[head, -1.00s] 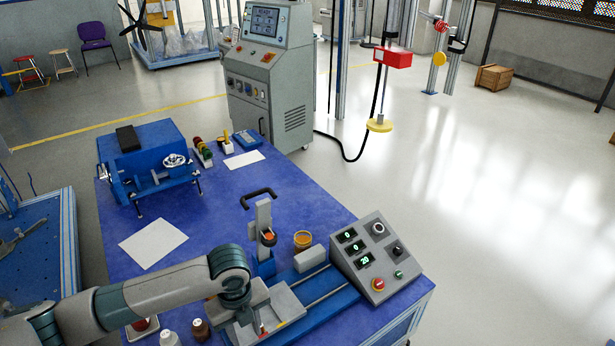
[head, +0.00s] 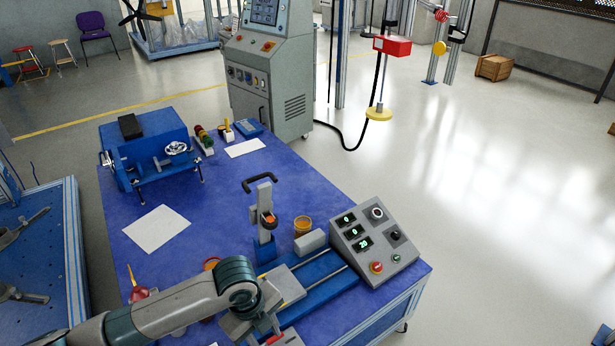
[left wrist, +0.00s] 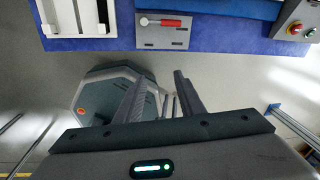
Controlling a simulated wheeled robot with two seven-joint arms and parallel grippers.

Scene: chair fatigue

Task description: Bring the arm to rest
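My left arm (head: 170,305) comes in from the lower left in the head view, its elbow-like joint over the front part of the blue table. The fingers are over the floor side, apart from the table edge at the top of that view. My right arm and gripper are in neither view.
The blue table (head: 215,200) carries a grey control box (head: 375,242), a bench device with an upright post (head: 265,205), a blue vise-like fixture (head: 155,165) and small bottles. A grey plate with a red-handled lever (left wrist: 172,23) lies near the table edge. Open floor lies right.

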